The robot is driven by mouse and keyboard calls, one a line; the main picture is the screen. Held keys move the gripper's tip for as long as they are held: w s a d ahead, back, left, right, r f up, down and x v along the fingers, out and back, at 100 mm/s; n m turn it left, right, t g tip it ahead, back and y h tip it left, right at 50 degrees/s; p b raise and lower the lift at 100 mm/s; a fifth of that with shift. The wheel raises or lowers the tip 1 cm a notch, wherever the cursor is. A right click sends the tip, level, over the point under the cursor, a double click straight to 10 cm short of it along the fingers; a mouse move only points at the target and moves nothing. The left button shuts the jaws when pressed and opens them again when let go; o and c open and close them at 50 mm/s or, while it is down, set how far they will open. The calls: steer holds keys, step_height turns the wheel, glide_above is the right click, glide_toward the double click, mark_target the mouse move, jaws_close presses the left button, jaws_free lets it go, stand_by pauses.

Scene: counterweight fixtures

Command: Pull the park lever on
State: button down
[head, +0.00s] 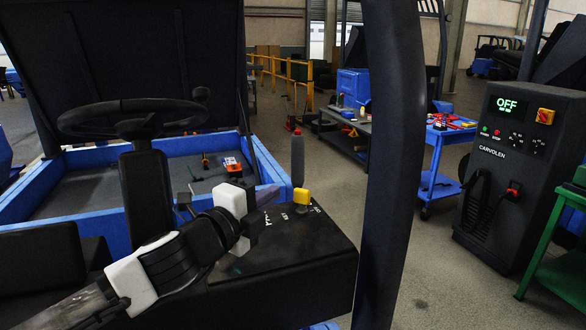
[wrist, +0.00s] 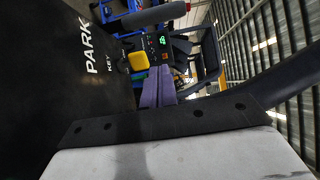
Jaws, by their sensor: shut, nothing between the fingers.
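The park lever (head: 297,160) has a grey upright grip with a red tip and stands at the back right of a black console (head: 290,245). In the wrist view its grip (wrist: 158,15) lies across the top. A yellow key piece (head: 301,196) sits just in front of the lever, and also shows in the wrist view (wrist: 138,60) beside the white PARK and KEY lettering. My gripper (head: 267,194) is over the console, left of the key and lever. In the wrist view its fingers (wrist: 158,78) are together and empty, apart from the grip.
A steering wheel (head: 131,118) and a blue-edged tray (head: 265,165) lie to the left and behind. A thick dark post (head: 392,170) rises right of the console. A charger cabinet (head: 515,170) reading OFF stands farther right.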

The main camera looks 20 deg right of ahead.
mark_target(294, 168)
steer(key=p+x, duration=0.3)
steer(key=x, duration=0.7)
steer(key=shift+d+r, duration=0.15)
steer(key=w+p, duration=0.2)
steer(key=shift+w, duration=1)
